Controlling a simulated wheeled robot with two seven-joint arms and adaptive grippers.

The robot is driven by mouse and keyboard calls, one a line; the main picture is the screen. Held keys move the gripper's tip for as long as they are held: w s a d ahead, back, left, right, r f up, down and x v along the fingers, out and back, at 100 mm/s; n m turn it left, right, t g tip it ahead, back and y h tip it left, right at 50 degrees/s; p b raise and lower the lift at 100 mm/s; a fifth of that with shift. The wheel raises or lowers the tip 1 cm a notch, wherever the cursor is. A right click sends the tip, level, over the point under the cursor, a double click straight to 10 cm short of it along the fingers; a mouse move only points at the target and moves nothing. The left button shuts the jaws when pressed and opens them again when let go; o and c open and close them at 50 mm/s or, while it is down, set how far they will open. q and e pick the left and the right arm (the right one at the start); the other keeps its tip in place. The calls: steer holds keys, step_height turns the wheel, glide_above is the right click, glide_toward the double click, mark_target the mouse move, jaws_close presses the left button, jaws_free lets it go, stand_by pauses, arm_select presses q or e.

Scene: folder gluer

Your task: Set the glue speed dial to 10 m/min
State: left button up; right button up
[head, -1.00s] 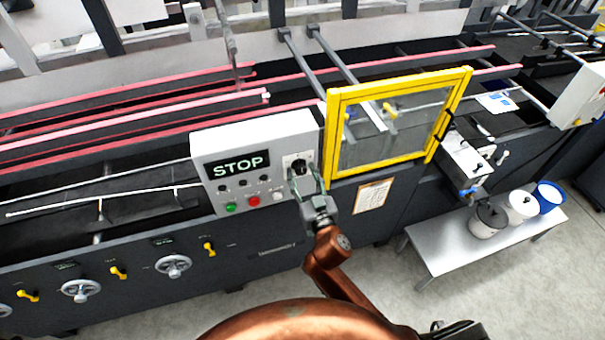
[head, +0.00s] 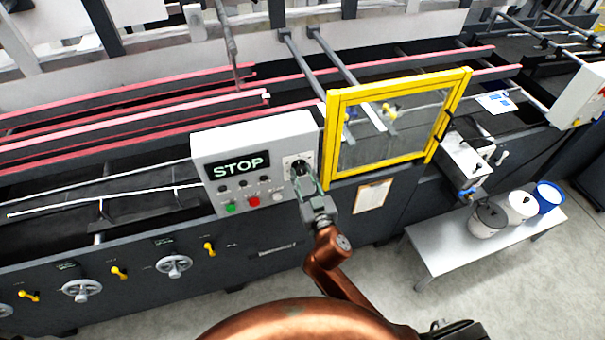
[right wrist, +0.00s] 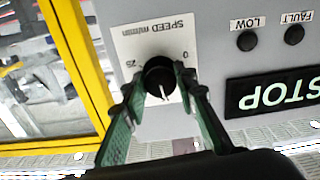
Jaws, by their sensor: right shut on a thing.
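The glue speed dial (head: 301,165) is a black knob on the right part of the grey control panel (head: 260,135). In the right wrist view, which is upside down, the dial (right wrist: 159,74) sits on a white plate marked SPEED m/min, with 0 at right and 25 at left. Its white pointer line points down in that picture, slightly right, between the two end marks. My right gripper (head: 306,177) is shut on the dial, one green finger on each side of it. The fingers (right wrist: 162,88) hide part of the scale. My left gripper is not in view.
The panel carries a STOP display (head: 238,165), a green button (head: 230,207) and a red button (head: 253,201). A yellow-framed clear guard (head: 395,120) stands just right of the panel. A low bench (head: 440,245) with several pots is at right.

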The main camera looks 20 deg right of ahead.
steer(key=n+p, duration=0.2)
steer(key=n, duration=0.3)
steer(key=shift+r+p, duration=0.1)
steer(key=shift+p, duration=0.25)
steer(key=n+p, duration=0.2)
steer(key=n, duration=0.3)
steer(key=shift+n, duration=0.4)
steer(key=o, duration=1.2)
steer(key=shift+c, duration=0.2)
steer(key=shift+s, duration=0.15)
steer(key=s, duration=1.1)
steer(key=shift+s+d, duration=0.2)
steer(key=shift+s, duration=0.15)
